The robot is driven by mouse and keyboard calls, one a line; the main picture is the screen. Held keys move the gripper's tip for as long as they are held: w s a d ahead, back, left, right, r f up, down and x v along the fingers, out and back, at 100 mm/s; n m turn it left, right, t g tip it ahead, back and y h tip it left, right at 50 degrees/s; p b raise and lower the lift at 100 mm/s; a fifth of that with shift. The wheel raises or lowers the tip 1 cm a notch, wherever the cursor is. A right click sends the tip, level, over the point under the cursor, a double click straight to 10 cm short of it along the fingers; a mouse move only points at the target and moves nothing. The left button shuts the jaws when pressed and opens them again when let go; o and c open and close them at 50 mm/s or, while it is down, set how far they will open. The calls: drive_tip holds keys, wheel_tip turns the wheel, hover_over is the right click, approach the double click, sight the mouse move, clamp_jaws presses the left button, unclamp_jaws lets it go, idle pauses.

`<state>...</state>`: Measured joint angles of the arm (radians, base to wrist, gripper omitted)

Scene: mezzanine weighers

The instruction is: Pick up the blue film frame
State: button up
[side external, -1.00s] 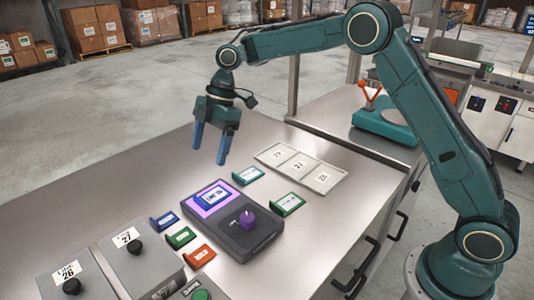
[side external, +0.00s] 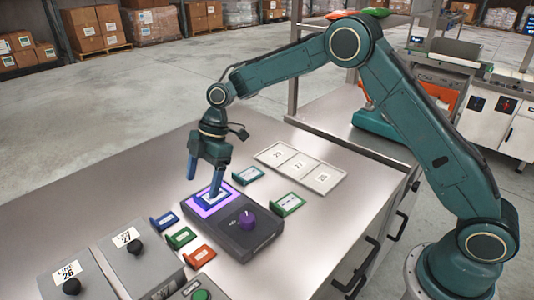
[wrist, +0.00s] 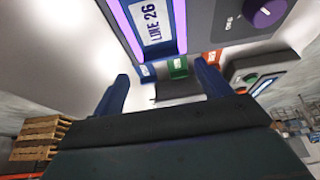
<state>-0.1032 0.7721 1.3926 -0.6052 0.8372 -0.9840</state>
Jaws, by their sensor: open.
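The blue film frame (side external: 207,201), with a white label, lies on the purple-lit plate of a dark grey device (side external: 247,236).
Small blue (side external: 165,221), green (side external: 181,238) and orange (side external: 199,257) frames lie left of the device. Teal (side external: 248,175) and green (side external: 288,204) frames lie behind and right of it. A white three-part tray (side external: 322,180) is farther back. Grey boxes with black knobs (side external: 138,262) stand front left.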

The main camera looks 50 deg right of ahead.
sight(199, 199)
drive_tip(key=shift+x, duration=2.2)
drive_tip(key=shift+s, duration=0.1)
drive_tip(key=c, duration=1.1)
drive_tip(key=shift+r, duration=0.15)
drive_tip(key=shift+r, duration=9.75)
drive_tip(key=shift+r, duration=0.1)
drive_tip(key=shift+d, duration=0.1)
